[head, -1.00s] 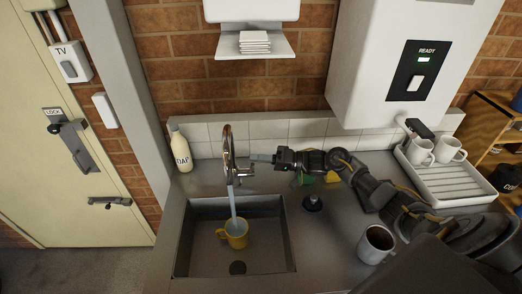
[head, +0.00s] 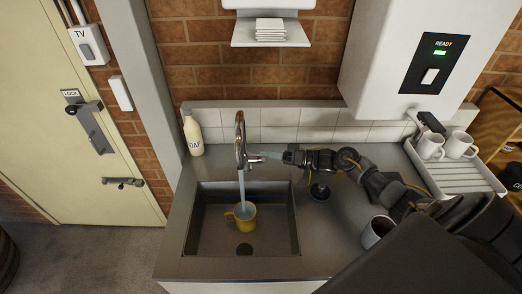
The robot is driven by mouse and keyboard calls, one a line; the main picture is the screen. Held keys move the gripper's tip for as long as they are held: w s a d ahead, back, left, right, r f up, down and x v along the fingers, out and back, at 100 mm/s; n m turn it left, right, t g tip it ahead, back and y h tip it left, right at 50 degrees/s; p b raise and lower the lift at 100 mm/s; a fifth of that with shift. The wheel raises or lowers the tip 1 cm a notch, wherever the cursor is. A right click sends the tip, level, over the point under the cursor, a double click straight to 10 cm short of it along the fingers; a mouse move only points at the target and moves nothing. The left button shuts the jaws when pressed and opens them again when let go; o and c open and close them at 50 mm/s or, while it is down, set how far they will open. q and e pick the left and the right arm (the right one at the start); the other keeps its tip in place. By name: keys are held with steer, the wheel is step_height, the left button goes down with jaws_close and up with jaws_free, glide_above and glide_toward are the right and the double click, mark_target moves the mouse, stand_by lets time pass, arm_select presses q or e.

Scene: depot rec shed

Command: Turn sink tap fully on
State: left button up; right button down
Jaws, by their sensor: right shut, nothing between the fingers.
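The sink tap (head: 240,140) is a chrome spout at the back of the sink (head: 215,235). A stream of water (head: 242,188) runs from it into a yellow mug (head: 241,215) standing in the basin. The tap's lever (head: 254,159) points right from the tap body. My right gripper (head: 286,157) is shut and empty, just right of the lever's end; I cannot tell whether it touches. My left gripper is not in view.
A soap bottle (head: 193,135) stands left of the tap. A black plug (head: 319,192) lies right of the sink. A dark-filled mug (head: 376,231) stands near my right arm. A drying rack (head: 465,180) with two white mugs is at the right, below the water heater (head: 390,60).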

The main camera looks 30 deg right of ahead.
arm_select(q)
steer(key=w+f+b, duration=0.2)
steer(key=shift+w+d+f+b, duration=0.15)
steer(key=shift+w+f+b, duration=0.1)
steer(key=shift+b, duration=0.1)
arm_select(e)
steer(key=s+d+r, duration=0.2)
steer(key=s+d, duration=0.1)
steer(key=d, duration=0.6)
steer(key=shift+s, duration=0.35)
steer(key=shift+d, duration=0.1)
